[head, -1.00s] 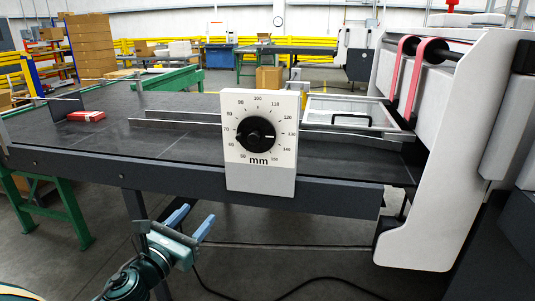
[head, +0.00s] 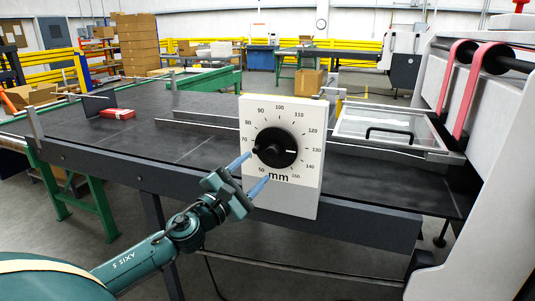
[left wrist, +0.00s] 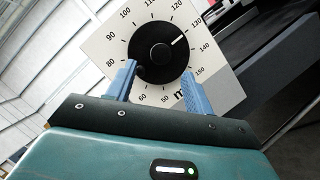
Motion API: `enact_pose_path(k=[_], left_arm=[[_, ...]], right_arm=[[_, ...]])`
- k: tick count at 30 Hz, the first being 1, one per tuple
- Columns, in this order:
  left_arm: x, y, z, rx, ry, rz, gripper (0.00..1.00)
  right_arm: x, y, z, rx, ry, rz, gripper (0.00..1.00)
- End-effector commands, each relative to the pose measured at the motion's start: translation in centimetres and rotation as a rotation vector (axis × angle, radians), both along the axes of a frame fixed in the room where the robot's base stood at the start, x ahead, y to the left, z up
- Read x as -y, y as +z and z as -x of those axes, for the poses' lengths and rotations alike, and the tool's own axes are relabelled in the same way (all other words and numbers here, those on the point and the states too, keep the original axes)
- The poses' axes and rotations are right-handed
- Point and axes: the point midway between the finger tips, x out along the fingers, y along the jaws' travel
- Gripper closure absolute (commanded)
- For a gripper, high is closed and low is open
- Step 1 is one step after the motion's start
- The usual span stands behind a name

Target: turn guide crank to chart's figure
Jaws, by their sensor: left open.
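The guide crank is a round black knob (head: 275,148) on a white dial plate (head: 308,185) marked in mm, at the front edge of the dark table. Its white pointer line is at about 130. A small dark handle bump sits on the knob's left side. In the left wrist view the knob (left wrist: 163,45) fills the upper middle, with its pointer near 130. My left gripper (head: 258,167) is open, its blue fingers at the knob's lower left. In the left wrist view its fingertips (left wrist: 159,69) lie either side of the knob's lower part; contact is unclear. No chart is distinguishable.
A red and white box (head: 117,113) lies on the dark table (head: 190,140) at the left. Metal guide rails (head: 200,129) run behind the dial. A framed clear cover (head: 385,125) and a pale machine side panel (head: 475,190) stand at the right.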

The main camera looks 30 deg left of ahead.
Motion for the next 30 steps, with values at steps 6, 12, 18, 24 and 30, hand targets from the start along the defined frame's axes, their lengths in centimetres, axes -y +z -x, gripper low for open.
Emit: enact_pose_path(k=[6, 12, 18, 24, 30], left_arm=[[0.2, 1.1, -3.2, 0.003, 0.0, 0.002, 0.48], [0.4, 1.4, -5.2, 0.001, 0.0, 0.002, 0.48], [0.5, 1.5, -5.9, -0.001, -0.001, 0.002, 0.48], [0.5, 1.4, -5.9, -0.001, -0.001, 0.001, 0.48], [0.5, 1.4, -5.9, -0.001, -0.001, 0.001, 0.61]], right_arm=[[0.1, 0.9, 0.0, 0.006, 0.006, 0.019, 0.64], [0.1, 1.1, -0.1, 0.007, 0.01, 0.028, 0.64], [0.1, 0.9, 0.0, 0.003, 0.012, 0.033, 0.64], [0.1, 0.8, 0.0, 0.001, 0.013, 0.035, 0.64], [0.1, 0.9, 0.0, 0.002, 0.013, 0.035, 0.64]])
